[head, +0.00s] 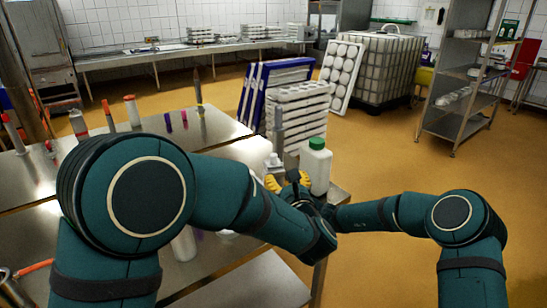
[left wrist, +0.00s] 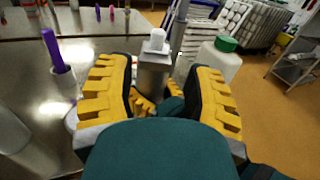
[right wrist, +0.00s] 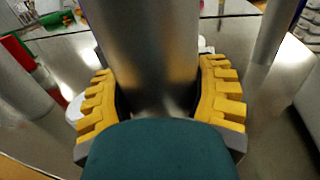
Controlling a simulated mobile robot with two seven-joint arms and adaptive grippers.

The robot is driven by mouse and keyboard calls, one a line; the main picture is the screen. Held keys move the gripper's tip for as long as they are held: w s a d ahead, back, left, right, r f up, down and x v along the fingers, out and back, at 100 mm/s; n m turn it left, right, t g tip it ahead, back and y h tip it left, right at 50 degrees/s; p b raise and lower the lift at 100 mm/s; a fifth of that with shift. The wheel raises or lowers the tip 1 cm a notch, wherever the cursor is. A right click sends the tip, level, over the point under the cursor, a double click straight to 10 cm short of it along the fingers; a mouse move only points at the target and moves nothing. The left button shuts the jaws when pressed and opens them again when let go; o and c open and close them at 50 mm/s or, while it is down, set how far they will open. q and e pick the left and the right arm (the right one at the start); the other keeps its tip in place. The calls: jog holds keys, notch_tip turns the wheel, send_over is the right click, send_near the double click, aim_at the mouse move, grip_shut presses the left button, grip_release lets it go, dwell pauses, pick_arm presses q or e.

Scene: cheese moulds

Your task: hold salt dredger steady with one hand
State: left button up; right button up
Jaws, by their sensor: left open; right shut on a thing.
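The salt dredger appears to be the grey metal cylinder with a white top, at the table's corner in the head view (head: 273,160). It stands upright between my left gripper's fingers in the left wrist view (left wrist: 155,72). My left gripper (head: 288,182) is open, its yellow fingers spread to either side, apart from it. My right gripper (right wrist: 160,100) is shut on the grey metal cylinder (right wrist: 150,55), which fills the space between its fingers. Yellow fingers, likely the right gripper's, show low against it in the left wrist view. The right gripper is mostly hidden in the head view.
A white bottle with a green cap (head: 316,167) stands just right of the dredger. White stacked moulds (head: 300,115) and blue-framed racks (head: 270,80) are behind. A purple-topped tube (left wrist: 58,65) stands left of my left gripper.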

aim_at(274, 159)
pick_arm(q)
jog(key=x, duration=1.1)
jog(key=shift+w+a+f, duration=0.1)
jog(key=shift+w+a, duration=0.15)
jog(key=shift+w, duration=0.05)
grip_shut()
